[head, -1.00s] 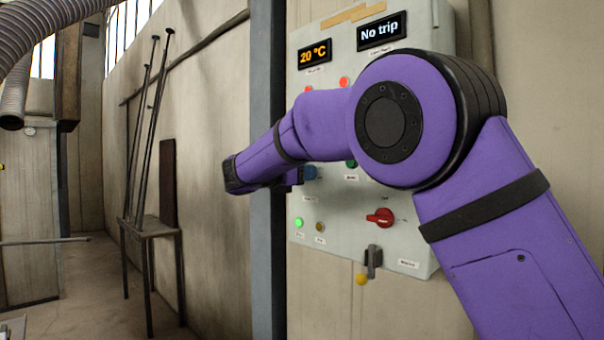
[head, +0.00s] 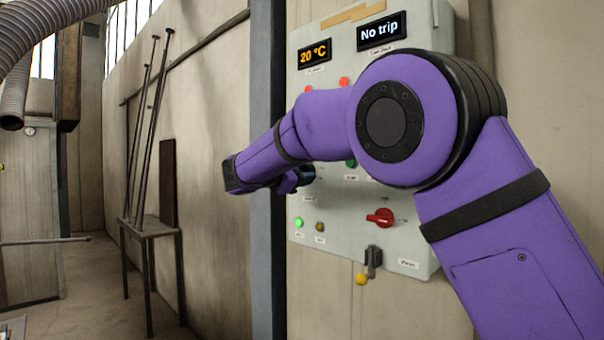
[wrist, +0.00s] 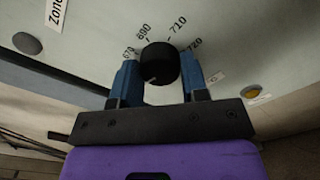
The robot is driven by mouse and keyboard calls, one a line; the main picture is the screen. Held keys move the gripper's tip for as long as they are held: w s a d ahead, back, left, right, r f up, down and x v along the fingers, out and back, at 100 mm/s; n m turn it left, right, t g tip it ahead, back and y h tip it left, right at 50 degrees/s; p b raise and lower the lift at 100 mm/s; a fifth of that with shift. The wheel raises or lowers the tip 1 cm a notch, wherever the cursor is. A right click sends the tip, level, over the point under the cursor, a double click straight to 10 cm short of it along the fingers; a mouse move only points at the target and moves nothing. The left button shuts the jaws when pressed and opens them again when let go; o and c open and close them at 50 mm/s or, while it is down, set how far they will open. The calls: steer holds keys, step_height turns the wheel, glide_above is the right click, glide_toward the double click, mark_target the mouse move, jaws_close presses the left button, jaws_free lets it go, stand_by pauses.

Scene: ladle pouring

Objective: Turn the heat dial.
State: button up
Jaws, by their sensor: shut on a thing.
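The heat dial (wrist: 160,63) is a round black knob on the pale panel. Numbers including 690, 710 and 720 are printed in an arc around its far side. My gripper (wrist: 159,76) has one blue finger on each side of the dial and is shut on it. In the head view my gripper (head: 307,174) is at the panel's left side, partly behind my purple arm. The dial cannot be made out there. The temperature display (head: 314,53) reads 20 °C.
The control panel (head: 338,245) also carries a "No trip" display (head: 381,31), a red rotary switch (head: 380,217), a lit green lamp (head: 299,222) and a dark lever (head: 373,260). A grey post (head: 266,150) stands just left of the panel.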

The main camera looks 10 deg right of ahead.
steer(key=shift+m, duration=0.6)
steer(key=o, duration=0.9)
steer(key=v, duration=1)
steer(key=shift+s+a, duration=0.2)
steer(key=shift+a, duration=0.15)
steer(key=shift+s, duration=0.1)
